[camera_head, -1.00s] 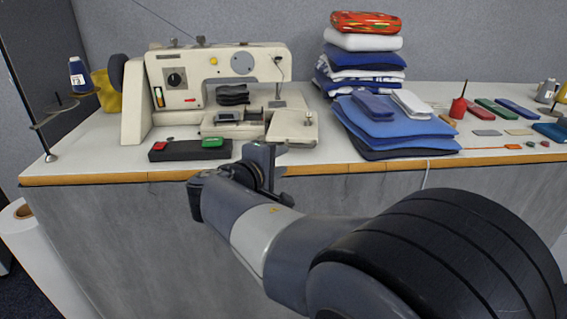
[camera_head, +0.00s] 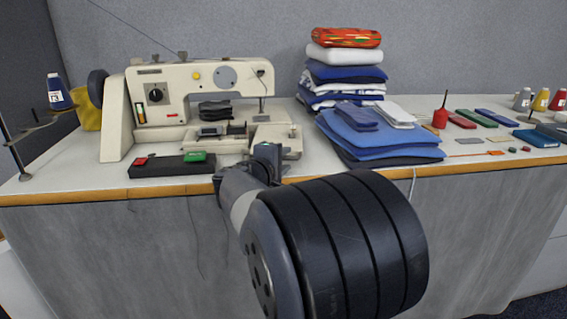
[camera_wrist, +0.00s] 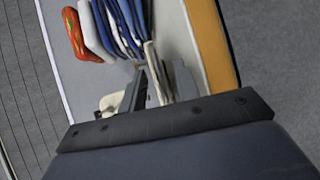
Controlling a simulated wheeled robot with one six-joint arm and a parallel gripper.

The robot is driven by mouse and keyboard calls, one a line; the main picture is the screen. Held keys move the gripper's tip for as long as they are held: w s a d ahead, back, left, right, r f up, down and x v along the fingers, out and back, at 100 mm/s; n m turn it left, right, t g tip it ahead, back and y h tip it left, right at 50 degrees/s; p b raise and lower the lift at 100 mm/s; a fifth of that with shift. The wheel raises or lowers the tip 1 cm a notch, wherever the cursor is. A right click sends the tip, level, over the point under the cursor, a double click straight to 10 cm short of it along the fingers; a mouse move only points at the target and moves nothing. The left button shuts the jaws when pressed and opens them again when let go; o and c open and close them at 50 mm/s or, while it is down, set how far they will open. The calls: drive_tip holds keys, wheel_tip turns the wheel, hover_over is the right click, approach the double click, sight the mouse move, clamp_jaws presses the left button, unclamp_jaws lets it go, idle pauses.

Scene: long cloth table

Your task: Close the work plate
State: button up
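The cream sewing machine (camera_head: 180,100) stands at the left of the table. Its pale work plate (camera_head: 280,138) is at the right front of the machine bed, below the needle, with darker parts showing just left of it. My gripper (camera_head: 267,153) is at the table's front edge, close in front of the plate and overlapping its lower part in the head view. In the wrist view my gripper (camera_wrist: 160,90) has its two fingers apart. A pale piece shows between and beside them, partly hidden; I cannot tell whether they touch it.
A black pedal-like box (camera_head: 170,164) with red and green buttons lies left of my gripper. A folded fabric stack (camera_head: 345,80) and blue cloths (camera_head: 375,135) stand close on the right. Small sewing items lie farther right.

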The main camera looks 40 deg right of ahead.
drive_tip(key=shift+d, duration=0.1)
drive_tip(key=shift+c, duration=0.4)
clamp_jaws()
